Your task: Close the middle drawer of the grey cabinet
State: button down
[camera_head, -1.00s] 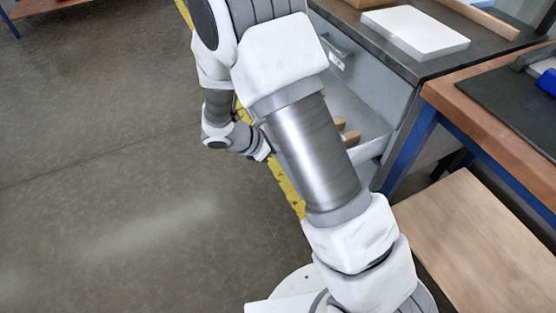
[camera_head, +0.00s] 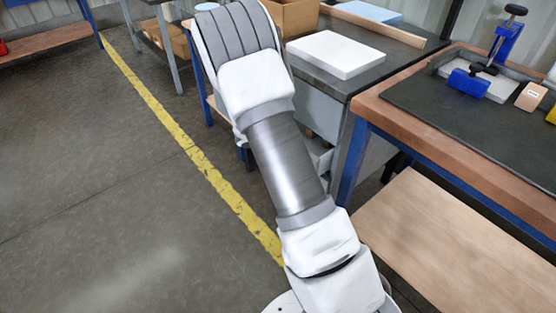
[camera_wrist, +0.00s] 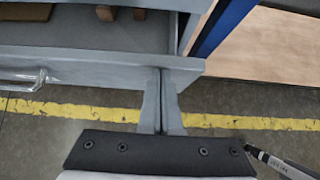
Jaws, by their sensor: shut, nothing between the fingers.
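The grey cabinet (camera_head: 317,108) stands behind my arm in the head view, partly hidden by it. An open drawer (camera_head: 322,156) below its top drawer shows only in part. In the wrist view the drawer's front panel (camera_wrist: 100,70) runs across the upper left, with a metal handle (camera_wrist: 22,79) at far left. Wooden pieces (camera_wrist: 106,13) lie inside the drawer. My gripper (camera_wrist: 162,76) is shut and empty, its fingertips at the right end of the drawer front. I cannot tell whether they touch it. The head view hides my gripper behind the arm.
A white slab (camera_head: 335,54) and a cardboard box (camera_head: 291,16) sit on the cabinet top. A workbench (camera_head: 450,130) with a blue leg (camera_head: 352,160) stands close on the right, with a low wooden shelf (camera_head: 440,225). Open floor lies to the left.

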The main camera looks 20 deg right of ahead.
jog(key=shift+w+d, duration=0.2)
jog(key=shift+d, duration=0.45)
jog(key=shift+w+d, duration=0.2)
jog(key=shift+d, duration=0.5)
jog(key=shift+w+d, duration=0.2)
jog(key=shift+d, duration=0.45)
